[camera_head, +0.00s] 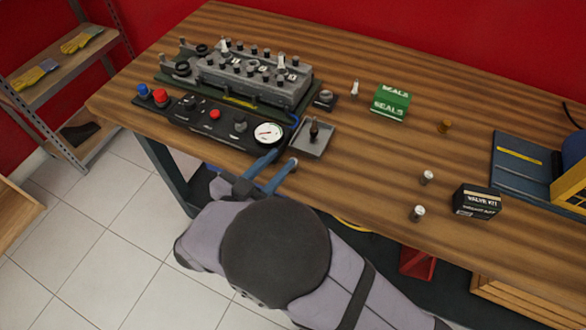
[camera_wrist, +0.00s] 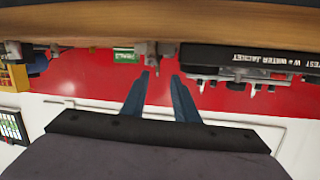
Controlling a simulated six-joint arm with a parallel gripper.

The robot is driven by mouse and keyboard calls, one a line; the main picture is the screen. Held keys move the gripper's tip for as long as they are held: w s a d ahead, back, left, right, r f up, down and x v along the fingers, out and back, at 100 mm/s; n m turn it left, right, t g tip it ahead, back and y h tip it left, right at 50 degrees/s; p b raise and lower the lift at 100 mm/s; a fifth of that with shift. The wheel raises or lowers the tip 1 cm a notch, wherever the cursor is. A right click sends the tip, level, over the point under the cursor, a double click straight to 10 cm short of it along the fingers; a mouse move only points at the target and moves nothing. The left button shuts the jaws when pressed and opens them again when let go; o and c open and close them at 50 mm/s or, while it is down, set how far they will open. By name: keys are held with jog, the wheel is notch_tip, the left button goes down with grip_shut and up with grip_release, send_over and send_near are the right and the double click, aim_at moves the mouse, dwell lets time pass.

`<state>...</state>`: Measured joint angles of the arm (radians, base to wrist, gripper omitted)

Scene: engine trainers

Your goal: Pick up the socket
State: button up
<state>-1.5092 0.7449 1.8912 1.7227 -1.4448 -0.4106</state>
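A small dark upright piece with a lighter top, which looks like the socket (camera_head: 314,130), stands in a shallow grey tray (camera_head: 307,150) near the table's front edge. My gripper (camera_head: 282,156) is open, its two blue fingers apart at the front edge, just left of the tray. The fingers are apart from the piece, with nothing seen between them. In the wrist view, which looks upside down, the open gripper (camera_wrist: 160,75) points at the table edge, with a small grey part (camera_wrist: 152,60) just beyond the fingertips. I cannot tell whether that is the socket.
A black control panel with a gauge (camera_head: 267,132) lies left of the tray, before a grey engine block (camera_head: 255,80). A green SEALS box (camera_head: 393,103) stands behind. A black box (camera_head: 477,201) and small white-topped pieces (camera_head: 418,212) are to the right. The table between is mostly clear.

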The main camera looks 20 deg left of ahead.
jog(key=shift+h, duration=0.4)
jog(key=shift+w+d+f+p, duration=0.2)
jog(key=shift+w+d+f, duration=0.15)
jog(key=shift+w+f, duration=0.25)
jog(key=shift+w+d+f+p, duration=0.2)
jog(key=shift+w+d+f, duration=0.2)
jog(key=shift+w, duration=0.4)
jog(key=shift+w+d+f+p, duration=0.2)
jog(key=shift+w+d+f, duration=0.1)
jog(key=shift+w+f, duration=0.35)
jog(key=shift+r, duration=0.15)
grip_shut()
